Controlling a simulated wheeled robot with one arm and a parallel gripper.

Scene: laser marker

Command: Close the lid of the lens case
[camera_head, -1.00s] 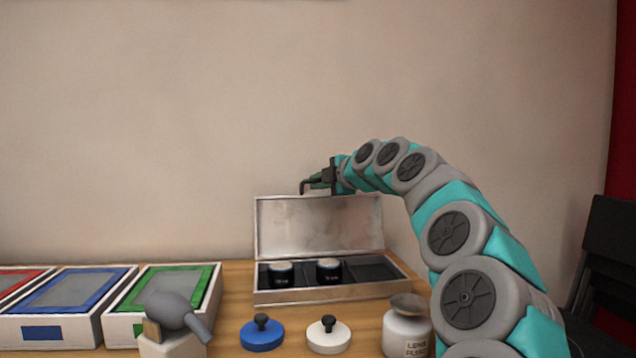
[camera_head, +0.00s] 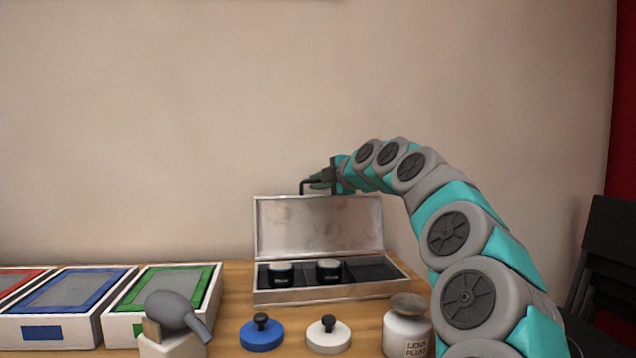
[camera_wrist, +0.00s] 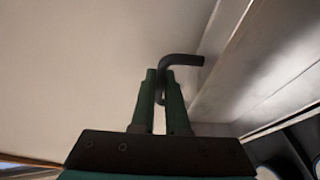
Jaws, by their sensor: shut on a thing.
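The lens case (camera_head: 330,294) stands on the table with its lid (camera_head: 320,228) open and upright at the back. Two black lenses, a left one (camera_head: 281,275) and a right one (camera_head: 329,271), sit in its compartments; the right compartment looks empty. My gripper (camera_head: 320,182) is at the lid's top edge, near its middle. Its green fingers (camera_wrist: 160,82) are shut on a black L-shaped rod (camera_wrist: 182,60). In the wrist view the rod's bent end points right, close to the lid (camera_wrist: 232,62); I cannot tell whether they touch.
Trays with red, blue (camera_head: 62,292) and green (camera_head: 165,290) rims stand at the left. A grey bulb blower (camera_head: 170,310), a blue knobbed disc (camera_head: 262,338), a white knobbed disc (camera_head: 328,338) and a lens fluid bottle (camera_head: 405,332) stand in front of the case.

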